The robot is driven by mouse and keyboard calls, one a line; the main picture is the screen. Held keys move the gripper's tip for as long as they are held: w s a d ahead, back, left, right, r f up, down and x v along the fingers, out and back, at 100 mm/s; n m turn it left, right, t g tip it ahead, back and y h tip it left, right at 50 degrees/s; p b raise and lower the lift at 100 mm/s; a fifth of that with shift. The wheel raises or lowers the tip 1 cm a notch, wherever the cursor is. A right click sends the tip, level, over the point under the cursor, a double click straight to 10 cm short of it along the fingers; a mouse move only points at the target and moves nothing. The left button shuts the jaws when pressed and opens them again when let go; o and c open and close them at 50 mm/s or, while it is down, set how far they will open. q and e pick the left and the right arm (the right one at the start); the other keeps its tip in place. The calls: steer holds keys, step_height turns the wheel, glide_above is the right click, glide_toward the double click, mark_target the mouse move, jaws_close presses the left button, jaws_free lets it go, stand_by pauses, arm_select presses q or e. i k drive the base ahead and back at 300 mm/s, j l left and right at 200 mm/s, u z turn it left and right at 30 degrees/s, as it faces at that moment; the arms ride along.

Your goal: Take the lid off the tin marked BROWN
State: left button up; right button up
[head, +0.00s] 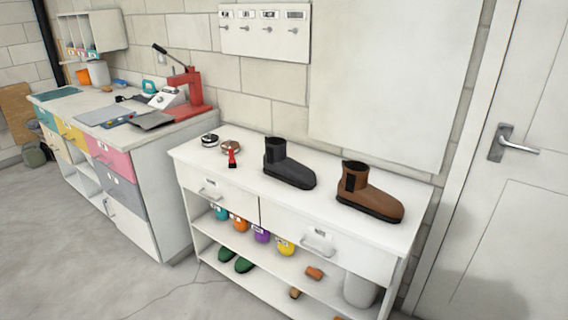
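Two small round tins stand at the left end of the white shelf unit's top. One tin (210,139) looks dark and pale. The other tin (230,146) is brownish and stands just right of it. Any marking on either is too small to read, and I cannot tell for sure whether their lids are on. A small red object (232,159) stands in front of the brownish tin and partly covers it. Neither of my grippers shows in the head view.
A dark grey boot (288,165) and a brown boot (368,192) stand right of the tins on the white unit (300,208). Below are drawers and shelves with coloured round items. A workbench (112,104) with a red press (187,92) stands left. A door (520,190) is right.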

mark_target(229, 143)
steer(key=i+j, duration=0.15)
steer(key=j, duration=0.25)
steer(key=i+j, duration=0.15)
steer(key=j, duration=0.25)
steer(key=i+j+z, duration=0.1)
steer(key=j, duration=0.35)
steer(key=i+j, duration=0.15)
steer(key=j, duration=0.25)
steer(key=i+j, duration=0.1)
steer(key=j, duration=0.3)
steer(key=i+z, duration=0.05)
